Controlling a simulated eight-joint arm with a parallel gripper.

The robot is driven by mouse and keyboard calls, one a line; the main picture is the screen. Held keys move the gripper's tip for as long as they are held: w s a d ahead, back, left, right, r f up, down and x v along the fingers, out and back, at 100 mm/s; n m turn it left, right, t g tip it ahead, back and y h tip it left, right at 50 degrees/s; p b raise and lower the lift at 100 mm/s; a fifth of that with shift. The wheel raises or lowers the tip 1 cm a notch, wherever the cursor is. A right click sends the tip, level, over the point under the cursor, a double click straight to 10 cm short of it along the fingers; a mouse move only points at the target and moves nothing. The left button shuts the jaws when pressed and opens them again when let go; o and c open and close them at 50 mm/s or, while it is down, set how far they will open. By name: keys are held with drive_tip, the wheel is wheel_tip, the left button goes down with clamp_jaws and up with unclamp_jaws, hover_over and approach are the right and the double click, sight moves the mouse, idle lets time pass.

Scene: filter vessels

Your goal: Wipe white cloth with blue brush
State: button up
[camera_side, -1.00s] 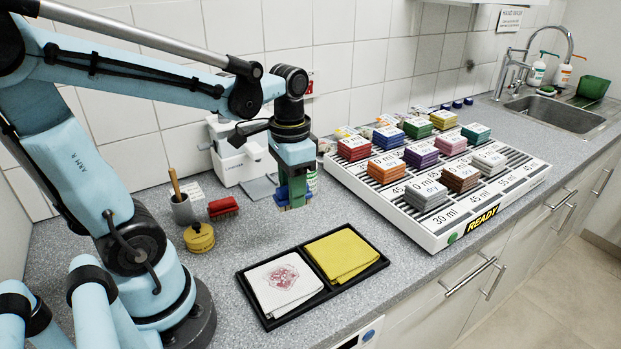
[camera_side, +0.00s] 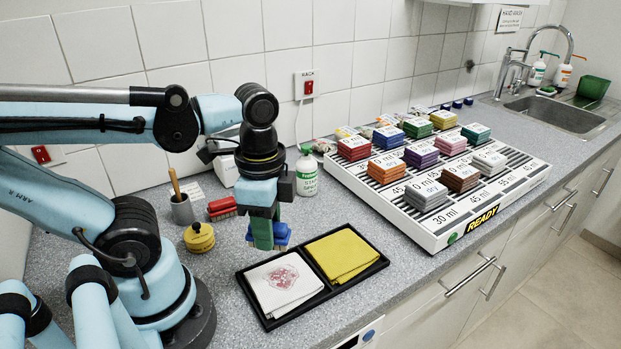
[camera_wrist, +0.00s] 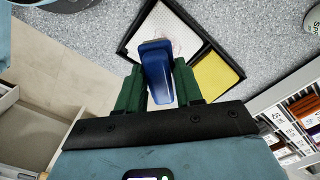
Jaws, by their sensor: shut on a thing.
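My gripper (camera_side: 264,232) is shut on the blue brush (camera_side: 279,236), just above and behind the black tray's back edge. In the wrist view the green fingers of my gripper (camera_wrist: 158,88) hold the blue brush (camera_wrist: 157,70) between them. The white cloth (camera_side: 283,283) lies in the left compartment of the black tray (camera_side: 262,319), with a reddish stain on its middle. In the wrist view the white cloth (camera_wrist: 168,24) is partly hidden behind the brush. The brush appears apart from the cloth.
A yellow cloth (camera_side: 342,255) lies in the tray's right compartment. A red brush (camera_side: 222,208), a yellow round tin (camera_side: 199,238) and a grey cup (camera_side: 183,210) stand at left. A spray bottle (camera_side: 307,174) stands behind. A white rack (camera_side: 440,238) with coloured blocks is at right.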

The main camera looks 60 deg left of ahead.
drive_tip(key=shift+s+d+m, duration=0.55)
drive_tip(key=shift+s+m, duration=0.45)
drive_tip(key=shift+s, duration=0.1)
hover_over(267, 286)
drive_tip(key=shift+s+f, duration=0.2)
drive_tip(key=shift+f, duration=3.5)
drive_tip(key=shift+w+f, duration=0.5)
drive_tip(key=shift+f, duration=0.2)
drive_tip(key=shift+c, duration=0.3)
drive_tip(key=shift+w, duration=3.15)
drive_tip(key=shift+s+f, duration=0.1)
drive_tip(key=shift+s, duration=3.4)
drive_tip(key=shift+s+r, duration=0.2)
drive_tip(key=shift+r, duration=0.85)
wheel_tip(267, 286, up, 6)
drive_tip(key=shift+r, duration=0.1)
